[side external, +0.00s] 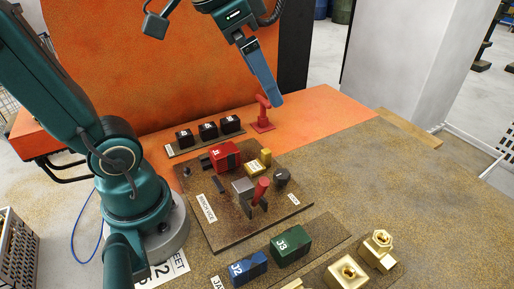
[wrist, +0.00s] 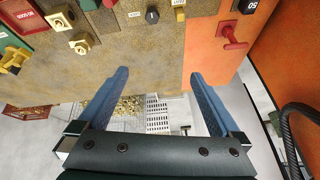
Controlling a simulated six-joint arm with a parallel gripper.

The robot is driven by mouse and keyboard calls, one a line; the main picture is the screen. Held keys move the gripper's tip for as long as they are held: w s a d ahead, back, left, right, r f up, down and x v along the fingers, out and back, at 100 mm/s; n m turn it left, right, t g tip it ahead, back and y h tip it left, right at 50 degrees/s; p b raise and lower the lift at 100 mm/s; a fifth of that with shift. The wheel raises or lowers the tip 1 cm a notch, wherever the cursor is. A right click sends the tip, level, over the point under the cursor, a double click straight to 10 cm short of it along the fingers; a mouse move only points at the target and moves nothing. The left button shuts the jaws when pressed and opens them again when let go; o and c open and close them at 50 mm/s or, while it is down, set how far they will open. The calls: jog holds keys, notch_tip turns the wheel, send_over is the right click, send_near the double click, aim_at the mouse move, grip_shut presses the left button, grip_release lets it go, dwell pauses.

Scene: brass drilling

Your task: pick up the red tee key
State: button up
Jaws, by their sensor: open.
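The red tee key (side external: 263,116) stands upright on a small red base on the orange part of the bench, behind the brown fixture plate. In the wrist view the tee key (wrist: 233,37) is at the upper right, outside the space between my fingers and beyond the right fingertip. My gripper (side external: 276,100) has blue fingers pointing down, just right of the tee key's top in the side view. In the wrist view my gripper (wrist: 160,74) is open with nothing between its fingers. Whether a finger touches the key cannot be told from the side view.
A strip of black numbered blocks (side external: 208,130) lies left of the key. The fixture plate (side external: 215,240) holds a red block (side external: 225,156) and a red-handled clamp (side external: 261,189). Blue (side external: 248,268) and green (side external: 291,246) blocks and brass parts (side external: 348,272) are in front. The bench at right is clear.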

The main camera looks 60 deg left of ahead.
jog(key=w+a+r, duration=0.2)
jog(key=w+a, duration=0.3)
jog(key=w, duration=0.2)
jog(key=n+g, duration=0.2)
jog(key=g, duration=0.2)
send_over(264, 116)
jog(key=f, duration=1.2)
jog(key=shift+a, duration=0.35)
jog(key=shift+s+a+f, duration=0.15)
jog(key=shift+f, duration=0.1)
jog(key=f, duration=0.4)
jog(key=w+f, duration=0.1)
jog(key=f, duration=0.1)
jog(key=shift+f, duration=2.75)
